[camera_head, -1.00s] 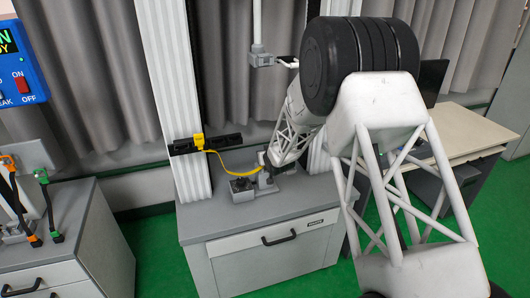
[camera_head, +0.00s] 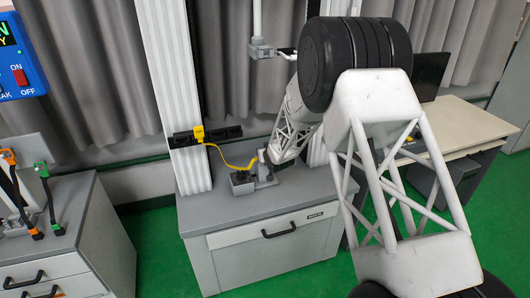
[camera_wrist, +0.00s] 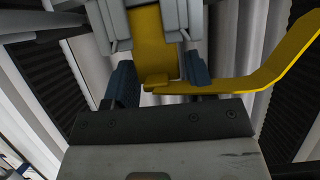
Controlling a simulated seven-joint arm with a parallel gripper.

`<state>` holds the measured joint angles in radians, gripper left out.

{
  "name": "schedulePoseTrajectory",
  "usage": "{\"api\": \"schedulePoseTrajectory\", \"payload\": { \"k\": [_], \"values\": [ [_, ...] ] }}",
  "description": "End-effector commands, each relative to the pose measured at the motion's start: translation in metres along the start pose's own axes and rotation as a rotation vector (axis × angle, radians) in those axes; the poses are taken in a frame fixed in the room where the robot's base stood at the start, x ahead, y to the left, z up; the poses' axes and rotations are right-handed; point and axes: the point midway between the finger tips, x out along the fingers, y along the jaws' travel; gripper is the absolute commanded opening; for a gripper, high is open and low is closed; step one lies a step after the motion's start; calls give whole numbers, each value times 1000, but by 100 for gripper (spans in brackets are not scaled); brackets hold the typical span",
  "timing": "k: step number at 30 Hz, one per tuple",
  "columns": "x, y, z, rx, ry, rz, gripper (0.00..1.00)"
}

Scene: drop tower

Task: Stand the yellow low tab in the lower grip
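In the head view the strap (camera_head: 226,159) sags from the upper yellow tab (camera_head: 198,132) to my gripper. The lower grip (camera_head: 241,183) is a dark block on the cabinet. Its grey jaws (camera_wrist: 115,25) show on both sides of the low tab; how deep the tab sits between them I cannot tell.
The grey cabinet top (camera_head: 215,211) is clear in front. A grey cabinet with orange and green plugs (camera_head: 41,170) stands left; a desk (camera_head: 455,135) stands right.

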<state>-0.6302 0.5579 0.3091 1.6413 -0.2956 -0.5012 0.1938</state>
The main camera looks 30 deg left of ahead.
Motion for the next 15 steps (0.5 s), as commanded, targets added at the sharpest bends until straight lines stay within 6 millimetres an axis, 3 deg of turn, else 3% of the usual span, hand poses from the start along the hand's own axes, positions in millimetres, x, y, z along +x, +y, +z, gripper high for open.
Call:
{"api": "schedulePoseTrajectory", "payload": {
  "k": [1,3,15],
  "values": [
    [0,0,0,0,0,0,57],
    [0,0,0,0,0,0,67],
    [-2,0,0,0,0,0,67]
  ]
}}
